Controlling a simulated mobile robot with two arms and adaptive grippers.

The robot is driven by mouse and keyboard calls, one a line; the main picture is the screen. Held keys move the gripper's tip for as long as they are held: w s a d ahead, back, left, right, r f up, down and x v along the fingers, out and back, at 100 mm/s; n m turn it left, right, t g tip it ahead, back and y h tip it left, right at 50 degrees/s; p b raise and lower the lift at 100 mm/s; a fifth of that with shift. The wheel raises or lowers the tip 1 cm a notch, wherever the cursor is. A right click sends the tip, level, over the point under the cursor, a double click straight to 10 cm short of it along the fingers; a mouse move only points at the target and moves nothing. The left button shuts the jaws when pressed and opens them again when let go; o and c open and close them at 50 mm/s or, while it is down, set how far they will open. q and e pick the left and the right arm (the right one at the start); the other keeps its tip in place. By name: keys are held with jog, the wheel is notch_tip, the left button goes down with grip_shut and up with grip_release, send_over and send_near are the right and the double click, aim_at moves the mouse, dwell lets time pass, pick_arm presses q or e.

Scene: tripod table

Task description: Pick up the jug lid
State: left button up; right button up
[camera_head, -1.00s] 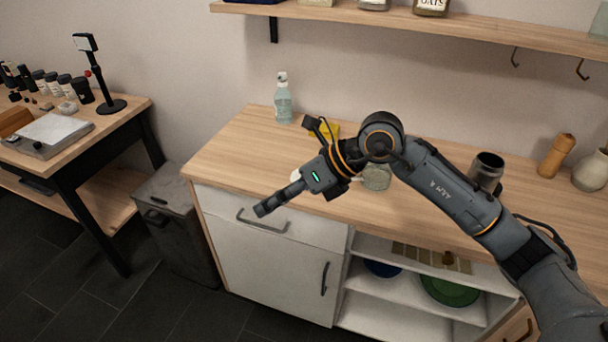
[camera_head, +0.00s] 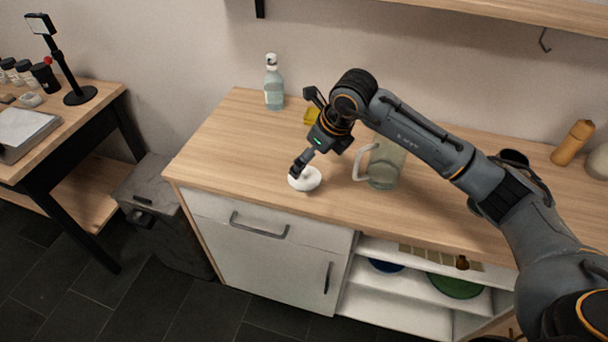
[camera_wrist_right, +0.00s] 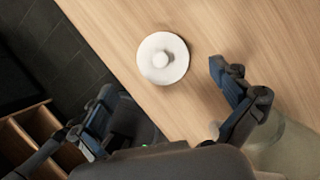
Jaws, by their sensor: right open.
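The jug lid (camera_head: 309,181) is a white round disc with a small knob, lying flat on the wooden counter near its front edge. In the right wrist view the lid (camera_wrist_right: 176,68) lies just beyond and between my spread fingers. My right gripper (camera_head: 297,169) points down at the lid's left back side in the head view and hides a little of it. The right gripper (camera_wrist_right: 163,80) is open and empty. The glass jug (camera_head: 386,168), with a pale handle, stands upright to the right of the lid. My left gripper is not in view.
A spray-type bottle (camera_head: 274,85) and a yellow item (camera_head: 311,116) stand at the back of the counter (camera_head: 225,140). A dark cup (camera_head: 513,158) and a wooden mill (camera_head: 572,143) are at the right. The counter left of the lid is clear.

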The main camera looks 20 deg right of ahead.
aim_at(305, 170)
jog(key=shift+w+a+f, duration=0.1)
jog(key=shift+w+f, duration=0.1)
jog(key=shift+f, duration=0.2)
jog(key=shift+w+a+f+p, duration=0.15)
jog(key=shift+f+p, duration=0.2)
jog(key=shift+f, duration=0.25)
jog(key=x, duration=0.3)
jog(key=shift+w+f+p, duration=0.1)
jog(key=shift+f+p, duration=0.15)
jog(key=shift+p, duration=0.15)
jog(key=shift+w+f, duration=0.1)
jog(key=shift+f, duration=0.1)
jog(key=shift+c, duration=0.8)
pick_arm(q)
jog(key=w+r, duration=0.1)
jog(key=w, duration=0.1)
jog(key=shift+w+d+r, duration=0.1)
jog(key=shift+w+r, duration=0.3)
pick_arm(e)
jog(key=c, duration=0.8)
